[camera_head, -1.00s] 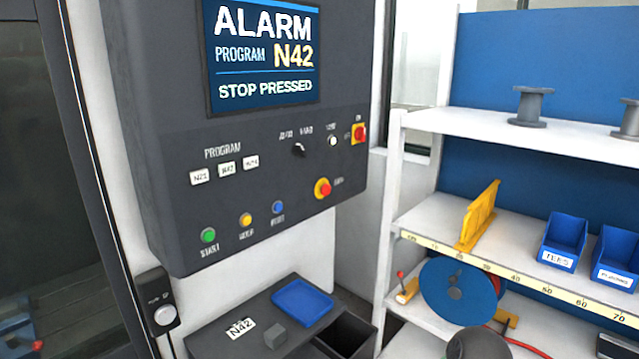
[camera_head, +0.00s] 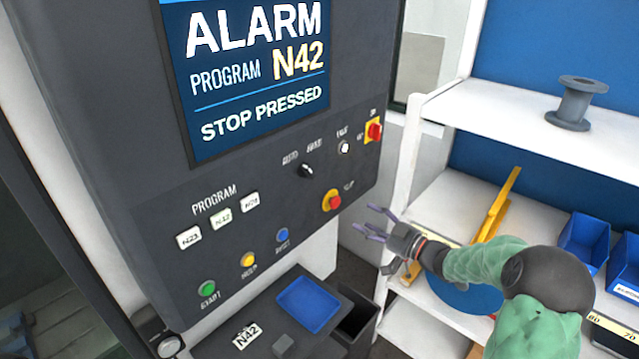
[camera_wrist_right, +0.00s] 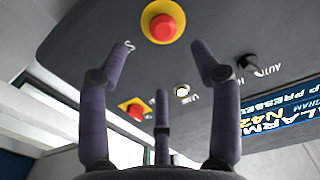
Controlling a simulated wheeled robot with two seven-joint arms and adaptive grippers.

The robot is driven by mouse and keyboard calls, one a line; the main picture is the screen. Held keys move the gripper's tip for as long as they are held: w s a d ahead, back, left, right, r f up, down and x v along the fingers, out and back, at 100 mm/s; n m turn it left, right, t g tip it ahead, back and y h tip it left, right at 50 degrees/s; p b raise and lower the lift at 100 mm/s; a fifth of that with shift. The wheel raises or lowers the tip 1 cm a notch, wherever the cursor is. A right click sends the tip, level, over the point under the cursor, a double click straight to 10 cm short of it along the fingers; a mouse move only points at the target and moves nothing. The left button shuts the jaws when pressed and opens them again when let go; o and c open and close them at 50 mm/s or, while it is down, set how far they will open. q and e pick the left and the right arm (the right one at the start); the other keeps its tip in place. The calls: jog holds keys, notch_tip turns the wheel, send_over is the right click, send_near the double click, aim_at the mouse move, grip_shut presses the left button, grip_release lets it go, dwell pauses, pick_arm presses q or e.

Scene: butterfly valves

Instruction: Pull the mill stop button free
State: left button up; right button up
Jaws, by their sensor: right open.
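The stop button (camera_head: 332,201) is a red mushroom head on a yellow ring, low on the right of the dark control panel (camera_head: 130,150). The screen (camera_head: 262,75) reads ALARM, PROGRAM N42, STOP PRESSED. My right gripper (camera_head: 369,220) is open and empty, just right of the button and apart from it. In the right wrist view the button (camera_wrist_right: 163,22) shows at the top, beyond and between the spread fingers (camera_wrist_right: 162,50). My left gripper is not in view.
A red-and-yellow switch (camera_head: 374,131) sits above the button, with a white button (camera_head: 344,147) and a black selector (camera_head: 306,170) nearby. Below are a blue tray (camera_head: 309,304) and an N42 block. White shelving (camera_head: 455,110) with blue bins stands close on the right.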

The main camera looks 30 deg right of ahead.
aim_at(338, 203)
jog(key=x, duration=0.3)
jog(key=p+x, duration=0.1)
jog(key=x, duration=0.3)
jog(key=r+x, duration=0.1)
jog(key=x, duration=0.2)
jog(key=shift+w+a+p, duration=0.2)
jog(key=shift+w+p, duration=0.05)
jog(key=shift+p, duration=0.05)
